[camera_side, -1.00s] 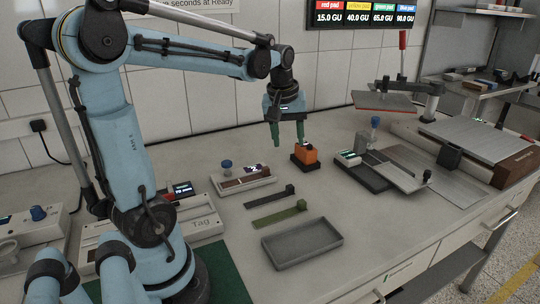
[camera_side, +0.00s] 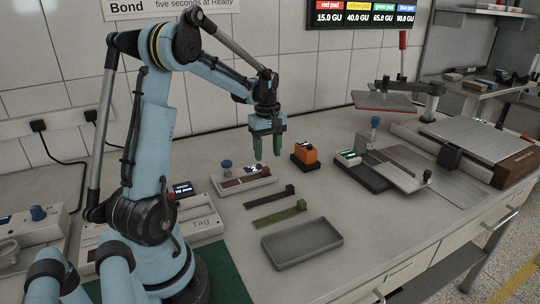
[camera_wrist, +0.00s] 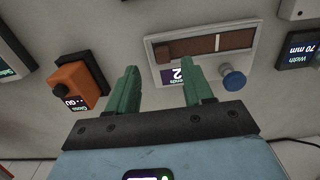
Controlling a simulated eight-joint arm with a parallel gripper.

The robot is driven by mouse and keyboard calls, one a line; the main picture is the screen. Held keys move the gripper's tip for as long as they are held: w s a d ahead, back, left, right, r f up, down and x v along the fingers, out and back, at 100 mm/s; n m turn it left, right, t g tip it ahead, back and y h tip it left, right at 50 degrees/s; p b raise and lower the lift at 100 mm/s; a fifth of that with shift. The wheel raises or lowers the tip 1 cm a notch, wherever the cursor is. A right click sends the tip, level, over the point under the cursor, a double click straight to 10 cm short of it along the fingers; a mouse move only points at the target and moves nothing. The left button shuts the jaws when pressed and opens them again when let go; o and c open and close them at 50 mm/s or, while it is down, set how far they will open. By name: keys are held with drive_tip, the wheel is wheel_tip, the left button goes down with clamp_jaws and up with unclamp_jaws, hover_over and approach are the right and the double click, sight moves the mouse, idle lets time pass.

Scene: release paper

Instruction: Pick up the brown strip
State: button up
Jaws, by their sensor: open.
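A brown strip (camera_side: 243,183) lies in a pale fixture (camera_side: 222,191) that has a blue knob and a small lit screen. In the wrist view the brown strip (camera_wrist: 198,45) shows in its slot, crossed by a thin pale line, beyond my fingertips. My gripper (camera_side: 267,154) is open and empty, pointing down near the fixture's right end in the side view. It looks raised clear of the strip. Its green fingers (camera_wrist: 160,78) stand apart in the wrist view, and the right finger partly covers the fixture's screen.
An orange block device (camera_side: 305,154) stands close to the right of my gripper. A dark strip (camera_side: 268,197) and an olive strip (camera_side: 278,216) lie in front, with an empty grey tray (camera_side: 303,256) nearer. A panel with a display (camera_side: 184,191) stands left.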

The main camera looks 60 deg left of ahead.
sight(266, 168)
drive_tip(key=shift+s+a+f, duration=0.1)
drive_tip(key=shift+f, duration=1.3)
drive_tip(key=shift+s+a+f, duration=0.1)
drive_tip(key=shift+f, duration=1.3)
clamp_jaws()
